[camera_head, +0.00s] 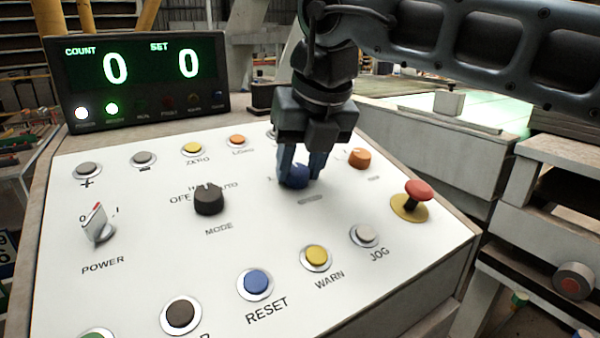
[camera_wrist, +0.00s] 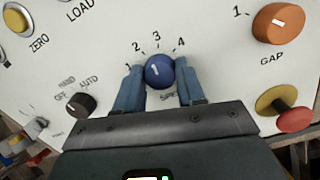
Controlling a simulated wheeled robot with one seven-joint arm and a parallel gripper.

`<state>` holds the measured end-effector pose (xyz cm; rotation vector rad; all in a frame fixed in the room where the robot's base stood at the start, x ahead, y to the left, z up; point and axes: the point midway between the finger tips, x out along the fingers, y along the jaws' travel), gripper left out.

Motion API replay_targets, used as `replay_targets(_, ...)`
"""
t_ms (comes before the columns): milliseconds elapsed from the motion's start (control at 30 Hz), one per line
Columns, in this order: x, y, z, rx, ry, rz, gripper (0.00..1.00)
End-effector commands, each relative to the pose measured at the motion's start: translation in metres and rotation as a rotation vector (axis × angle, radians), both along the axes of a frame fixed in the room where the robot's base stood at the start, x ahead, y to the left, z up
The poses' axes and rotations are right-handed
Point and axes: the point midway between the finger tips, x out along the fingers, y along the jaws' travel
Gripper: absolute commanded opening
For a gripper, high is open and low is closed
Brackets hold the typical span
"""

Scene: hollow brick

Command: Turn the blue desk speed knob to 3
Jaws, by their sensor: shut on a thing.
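The blue speed knob (camera_wrist: 158,71) is on the sloped white panel, with the numbers 1 to 4 printed in an arc around it. A short white line on its top points upward in the wrist view, roughly toward the 3; its exact aim is hard to tell. In the head view the knob (camera_head: 295,176) is partly covered by my fingers. My gripper (camera_head: 301,178) reaches down from above and is shut on the knob, with one blue finger on each side. The fingers also show in the wrist view (camera_wrist: 160,78). The label below the knob is partly hidden.
An orange gap knob (camera_head: 359,158) and a red mushroom button (camera_head: 418,191) stand right of my gripper. The black mode knob (camera_head: 209,200) is to its left. Several push buttons line the panel's back and front. A display (camera_head: 140,75) reads COUNT 0, SET 0.

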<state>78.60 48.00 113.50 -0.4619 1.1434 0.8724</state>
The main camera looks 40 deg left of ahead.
Motion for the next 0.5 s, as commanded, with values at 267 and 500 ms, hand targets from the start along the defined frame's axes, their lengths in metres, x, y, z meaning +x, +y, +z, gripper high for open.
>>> replay_targets(267, -0.0004, 0.0004, -0.002, 0.02, 0.046, -0.179, 0.08)
replay_targets(500, -0.0002, 0.0002, -0.0009, 0.03, 0.07, -0.27, 0.08)
